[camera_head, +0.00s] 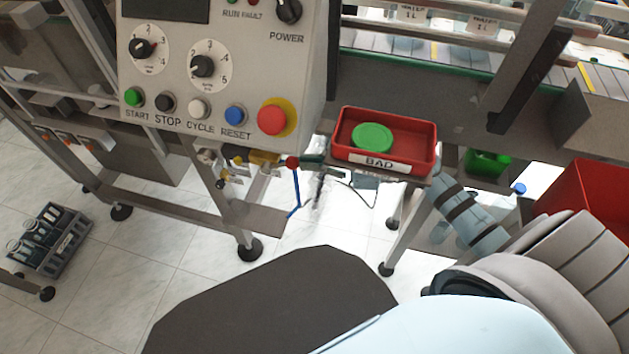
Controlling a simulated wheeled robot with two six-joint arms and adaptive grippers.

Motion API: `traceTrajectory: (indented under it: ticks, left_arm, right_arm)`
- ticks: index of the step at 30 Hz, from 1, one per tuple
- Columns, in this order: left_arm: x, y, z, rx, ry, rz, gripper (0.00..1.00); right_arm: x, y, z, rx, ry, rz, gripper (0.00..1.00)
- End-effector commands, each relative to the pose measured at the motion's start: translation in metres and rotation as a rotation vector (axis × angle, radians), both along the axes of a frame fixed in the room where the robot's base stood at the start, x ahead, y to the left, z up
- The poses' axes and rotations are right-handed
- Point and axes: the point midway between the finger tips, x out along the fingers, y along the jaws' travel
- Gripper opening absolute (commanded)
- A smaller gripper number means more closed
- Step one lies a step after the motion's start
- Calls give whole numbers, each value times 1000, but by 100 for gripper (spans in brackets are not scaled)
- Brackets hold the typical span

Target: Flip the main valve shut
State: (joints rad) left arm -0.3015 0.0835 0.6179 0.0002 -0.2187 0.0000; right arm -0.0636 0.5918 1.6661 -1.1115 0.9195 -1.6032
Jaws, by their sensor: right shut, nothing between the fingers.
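The valve assembly sits under the control panel's lower edge, with a yellow body (255,157) and a round red part (292,162) at its right end. A thin blue piece (297,192) hangs down from beside the red part. I cannot tell the valve handle's exact position at this size. My left gripper is not in view.
The control panel (222,95) with buttons and knobs is above the valve. A red bin (590,195) stands at the right. A bottle crate (62,250) is on the floor at the left.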

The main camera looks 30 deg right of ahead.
Motion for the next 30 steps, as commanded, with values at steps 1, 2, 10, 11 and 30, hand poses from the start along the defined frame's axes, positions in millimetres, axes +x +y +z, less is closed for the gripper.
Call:
traceTrajectory:
  ticks: [1,2,10,11,30]
  left_arm:
    - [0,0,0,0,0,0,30]
    - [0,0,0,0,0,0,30]
    - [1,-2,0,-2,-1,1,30]
    - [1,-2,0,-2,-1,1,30]
    - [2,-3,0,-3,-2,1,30]
  right_arm:
    - [-1,-1,-2,-3,2,1,0]
    - [-2,-2,-2,-3,2,0,0]
    - [-26,-35,1,-3,3,-3,0]
    - [-29,-40,2,-2,2,-2,0]
    - [-50,-70,8,6,-6,-2,0]
